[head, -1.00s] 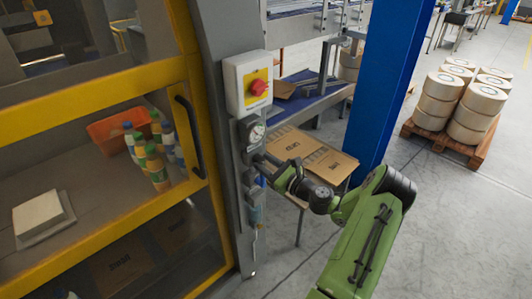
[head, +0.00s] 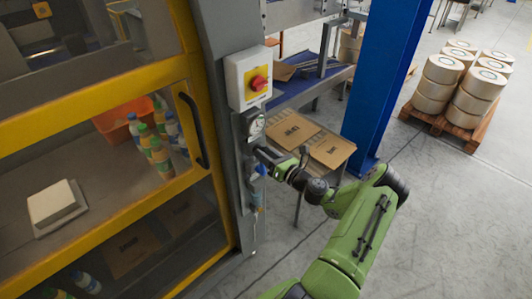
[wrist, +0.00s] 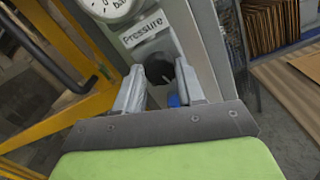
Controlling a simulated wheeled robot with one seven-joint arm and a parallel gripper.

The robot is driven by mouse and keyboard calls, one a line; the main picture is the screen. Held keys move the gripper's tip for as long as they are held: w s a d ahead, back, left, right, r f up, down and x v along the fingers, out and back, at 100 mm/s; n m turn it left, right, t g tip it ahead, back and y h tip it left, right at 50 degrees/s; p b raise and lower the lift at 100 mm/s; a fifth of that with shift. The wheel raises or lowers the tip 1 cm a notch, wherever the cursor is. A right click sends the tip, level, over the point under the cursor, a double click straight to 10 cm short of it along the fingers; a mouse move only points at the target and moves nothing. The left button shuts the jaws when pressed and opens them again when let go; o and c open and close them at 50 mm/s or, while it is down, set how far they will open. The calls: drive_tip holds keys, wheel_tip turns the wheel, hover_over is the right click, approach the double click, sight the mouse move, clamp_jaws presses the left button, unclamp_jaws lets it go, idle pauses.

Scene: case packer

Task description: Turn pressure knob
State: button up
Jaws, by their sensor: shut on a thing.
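The black pressure knob (wrist: 159,71) sits on the grey post just under the "Pressure" label (wrist: 146,29) in the wrist view. My gripper (wrist: 160,90) has its two fingers on either side of the knob and is shut on it. The round white gauge (wrist: 108,5) is above the label, partly cut off by the frame edge. In the head view the gauge (head: 257,126) shows above my gripper (head: 259,158), which hides the knob there. The knob's turn angle cannot be told.
A grey box with a red knob on yellow (head: 258,83) is mounted above the gauge. A yellow-framed door with a black handle (head: 195,130) is at left. A blue column (head: 383,80) and a table with cardboard (head: 328,150) stand right of the post.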

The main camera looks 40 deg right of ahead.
idle(0.3)
drive_tip(key=o, duration=1)
drive_tip(key=shift+o, duration=0.2)
drive_tip(key=s, duration=1.5)
drive_tip(key=shift+s+d+f+b, duration=0.3)
drive_tip(key=shift+s+d+f, duration=0.05)
drive_tip(key=shift+d+f, duration=0.1)
